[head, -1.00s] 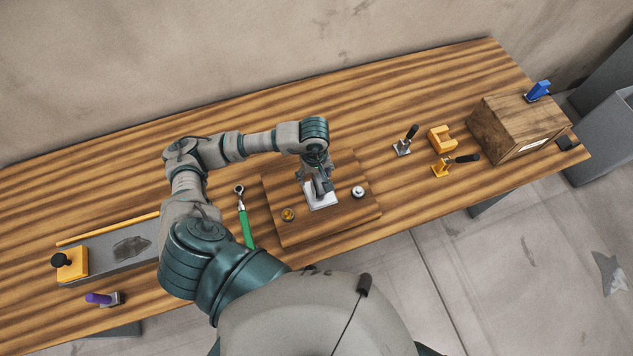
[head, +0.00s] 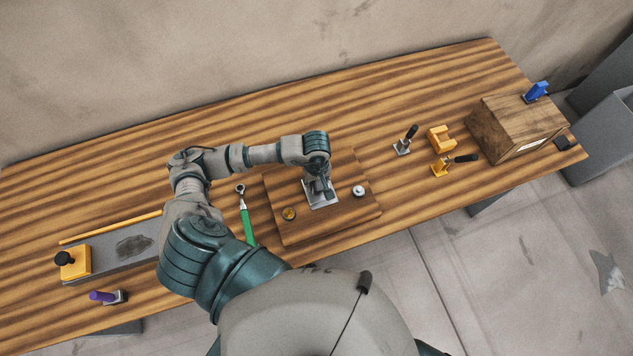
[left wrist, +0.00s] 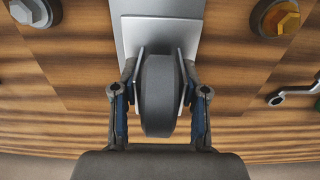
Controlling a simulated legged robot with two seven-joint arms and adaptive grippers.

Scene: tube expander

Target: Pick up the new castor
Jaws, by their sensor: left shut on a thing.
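The castor shows as a dark grey wheel (left wrist: 158,95) in the left wrist view, with a pale metal plate (left wrist: 155,30) beside it. In the head view, the plate (head: 322,201) lies over the wooden board, and my gripper hides most of the wheel. My left gripper (left wrist: 158,88) is shut on the wheel, one finger on each side; it also shows in the head view (head: 318,185). I cannot tell whether the castor touches the board. My right gripper is not in view.
The wooden board (head: 285,228) also bears a brass nut (head: 289,213) and a silver round part (head: 358,191). A green-handled ratchet (head: 247,222) lies left of it. A wooden box (head: 505,124) and several small tools stand at the right. The table's back strip is clear.

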